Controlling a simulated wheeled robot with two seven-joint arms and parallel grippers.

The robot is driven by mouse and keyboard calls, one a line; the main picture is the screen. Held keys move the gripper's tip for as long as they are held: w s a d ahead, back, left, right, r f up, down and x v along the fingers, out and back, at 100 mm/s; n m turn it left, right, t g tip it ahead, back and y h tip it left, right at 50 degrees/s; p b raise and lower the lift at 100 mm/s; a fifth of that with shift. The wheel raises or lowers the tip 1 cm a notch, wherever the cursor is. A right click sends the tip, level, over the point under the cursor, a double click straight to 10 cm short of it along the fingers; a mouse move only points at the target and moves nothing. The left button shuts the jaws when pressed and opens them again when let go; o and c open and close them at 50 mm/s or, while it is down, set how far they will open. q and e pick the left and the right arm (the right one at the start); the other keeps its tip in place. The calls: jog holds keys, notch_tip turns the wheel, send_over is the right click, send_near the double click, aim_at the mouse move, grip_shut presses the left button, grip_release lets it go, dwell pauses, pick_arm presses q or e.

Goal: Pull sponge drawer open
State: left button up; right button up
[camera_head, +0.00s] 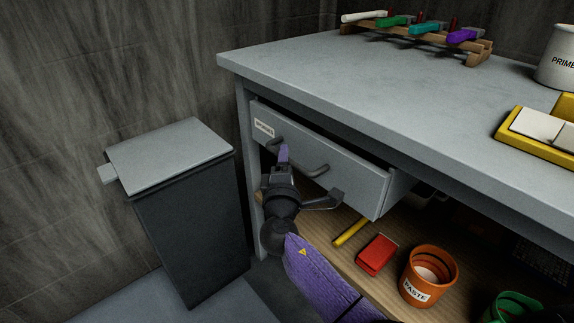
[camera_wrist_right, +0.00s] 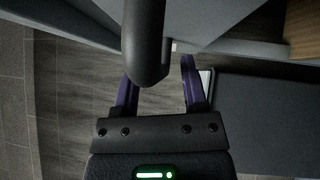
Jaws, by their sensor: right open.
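The grey drawer (camera_head: 345,172) under the workbench top stands partly out, with its side wall showing at the right. A small label (camera_head: 264,127), too small to read surely, is at its upper left. Its dark bar handle (camera_head: 316,169) is partly hidden behind my right gripper (camera_head: 284,155). In the right wrist view the handle (camera_wrist_right: 146,45) shows as a thick dark bar between the two purple fingers of the right gripper (camera_wrist_right: 158,80). My left gripper is not in view.
A lidded grey bin (camera_head: 170,157) stands left of the bench. On the lower shelf are a red box (camera_head: 377,254), an orange paste bucket (camera_head: 430,276) and a green container (camera_head: 513,307). A tool rack (camera_head: 420,37) and yellow tray (camera_head: 537,148) are on top.

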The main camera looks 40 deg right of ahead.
jog(key=shift+w+d+r, duration=0.1)
jog(key=shift+w+d, duration=0.15)
jog(key=shift+d, duration=0.15)
grip_shut()
dwell(1.1)
